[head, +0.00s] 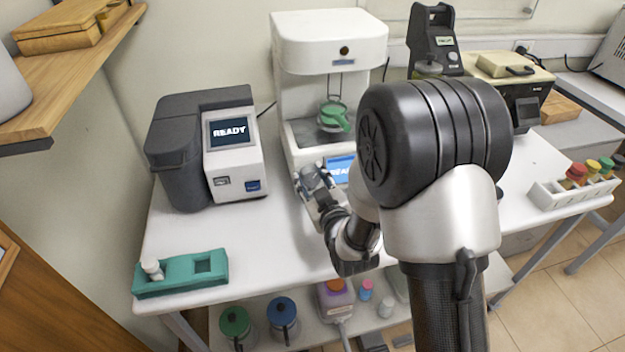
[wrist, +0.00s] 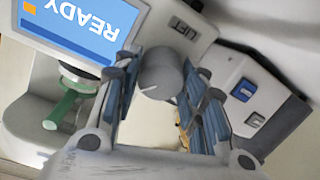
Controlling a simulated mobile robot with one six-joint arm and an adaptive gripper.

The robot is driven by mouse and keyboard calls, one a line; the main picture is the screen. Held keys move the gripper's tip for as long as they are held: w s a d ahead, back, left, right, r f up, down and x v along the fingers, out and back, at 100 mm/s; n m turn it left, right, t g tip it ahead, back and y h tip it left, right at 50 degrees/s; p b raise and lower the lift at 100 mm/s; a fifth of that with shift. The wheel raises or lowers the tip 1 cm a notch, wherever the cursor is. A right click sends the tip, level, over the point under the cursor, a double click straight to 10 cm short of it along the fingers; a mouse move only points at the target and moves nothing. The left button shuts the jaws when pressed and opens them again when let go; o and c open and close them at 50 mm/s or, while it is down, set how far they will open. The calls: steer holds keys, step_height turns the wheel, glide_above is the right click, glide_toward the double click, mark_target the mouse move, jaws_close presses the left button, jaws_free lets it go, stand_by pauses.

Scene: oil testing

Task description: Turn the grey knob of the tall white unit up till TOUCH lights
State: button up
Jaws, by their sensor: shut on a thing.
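The tall white unit (head: 330,42) stands at the back middle of the table in the head view. Its blue screen (head: 339,168) is partly hidden by my arm there. In the wrist view the screen (wrist: 82,30) shows READY, upside down. The grey knob (wrist: 161,76) sits on the unit's front beside the screen, with a pale mark line on its face. My gripper (wrist: 163,92) is shut on the knob, one finger on each side. In the head view my gripper (head: 314,180) is at the unit's lower front.
A dark grey and white device (head: 235,165) with a READY screen stands to the left. A green cup with a handle (head: 334,115) sits in the tall unit's bay. A teal holder (head: 181,274) lies at front left. A white vial rack (head: 572,192) is at the right.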

steer(key=m, duration=0.6)
steer(key=shift+h, duration=0.3)
steer(key=m, duration=0.5)
steer(key=shift+a+m+t+h, duration=0.1)
steer(key=shift+m+t+h, duration=0.2)
steer(key=shift+m, duration=0.1)
steer(key=m, duration=0.5)
steer(key=shift+m+h, duration=0.4)
steer(key=shift+m, duration=2.4)
steer(key=o, duration=1.1)
